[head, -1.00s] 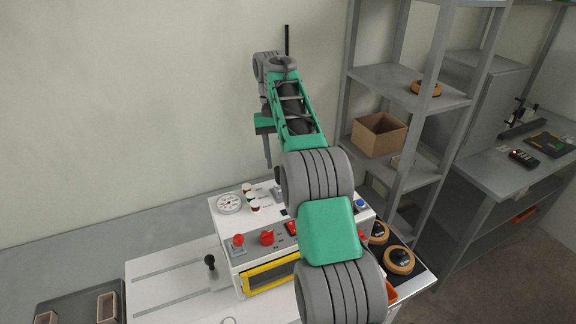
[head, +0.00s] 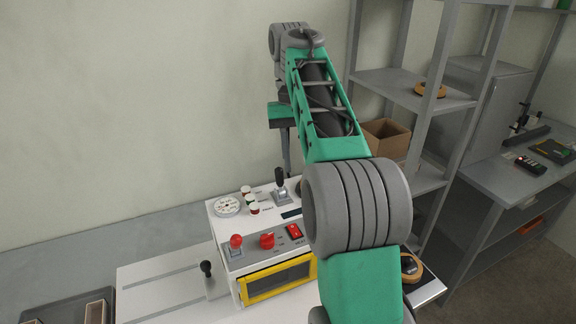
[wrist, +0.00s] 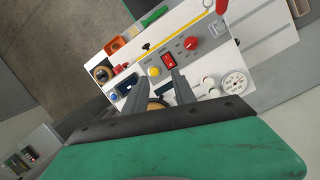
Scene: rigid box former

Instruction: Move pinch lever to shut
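A white machine (head: 222,222) stands on the bench. A black-handled lever (head: 281,182) stands upright on a grey plate on its top. A red-knobbed lever (head: 236,243) stands at its front left, and a black-knobbed lever (head: 206,268) beside its left side. I cannot read the labels, so I cannot tell for sure which is the pinch lever. In the head view my gripper (head: 287,152) points down above the machine top, near the upright black lever. In the wrist view my gripper (wrist: 153,76) has its fingers apart and holds nothing visible.
A red knob (head: 267,241), a red switch (head: 294,231), a round white dial (head: 228,207) and small white knobs (head: 250,203) crowd the machine. A yellow-framed window (head: 278,279) is in front. A shelf with a cardboard box (head: 386,137) stands right.

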